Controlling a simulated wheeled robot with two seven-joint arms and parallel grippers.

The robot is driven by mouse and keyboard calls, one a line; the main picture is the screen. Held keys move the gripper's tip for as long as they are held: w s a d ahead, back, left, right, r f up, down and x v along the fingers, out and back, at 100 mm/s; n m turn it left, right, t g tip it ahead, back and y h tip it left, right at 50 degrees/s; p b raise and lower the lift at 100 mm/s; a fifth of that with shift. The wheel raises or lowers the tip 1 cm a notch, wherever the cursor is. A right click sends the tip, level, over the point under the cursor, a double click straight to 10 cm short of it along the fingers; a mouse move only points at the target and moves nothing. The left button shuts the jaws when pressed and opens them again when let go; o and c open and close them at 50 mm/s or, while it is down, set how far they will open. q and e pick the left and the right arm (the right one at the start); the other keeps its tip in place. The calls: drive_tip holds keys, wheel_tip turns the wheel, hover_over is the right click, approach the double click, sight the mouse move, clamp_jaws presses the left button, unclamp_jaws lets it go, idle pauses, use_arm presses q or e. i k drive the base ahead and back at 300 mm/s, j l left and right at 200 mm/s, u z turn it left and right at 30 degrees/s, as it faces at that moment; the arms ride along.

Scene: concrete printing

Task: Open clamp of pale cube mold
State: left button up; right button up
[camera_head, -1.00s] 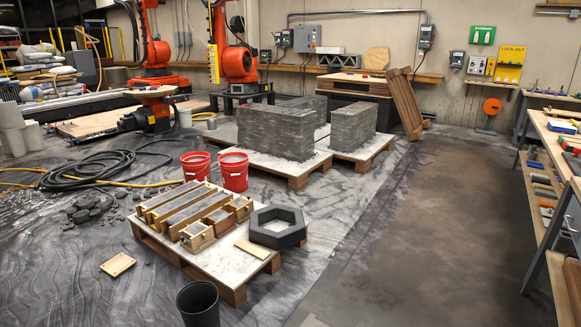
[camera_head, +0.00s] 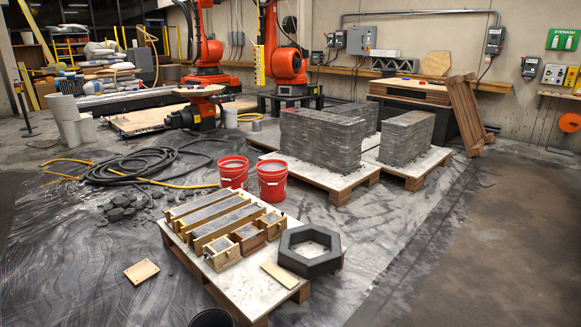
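Three small wooden cube molds with grey tops stand in a row on a low pallet (camera_head: 234,290). I cannot tell for sure which is the pale cube mold of the task. Their clamps are too small to make out as open or shut. Long wooden beam molds (camera_head: 215,216) lie behind them on the same pallet. Neither of my grippers is in view.
A dark hexagonal ring (camera_head: 309,263) and a wooden board (camera_head: 280,275) lie on the pallet's right side. Two red buckets (camera_head: 272,181) stand behind it. Hoses (camera_head: 130,167) and rubble (camera_head: 122,208) lie to the left. Open floor (camera_head: 440,260) lies to the right.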

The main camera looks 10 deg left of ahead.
sight(205, 253)
drive_tip(key=i+l+u, duration=0.25)
drive_tip(key=u, duration=0.15)
drive_tip(key=i+l+u, duration=0.8)
drive_tip(key=i+l, duration=0.2)
drive_tip(key=i+l+z, duration=0.1)
drive_tip(key=i, duration=0.35)
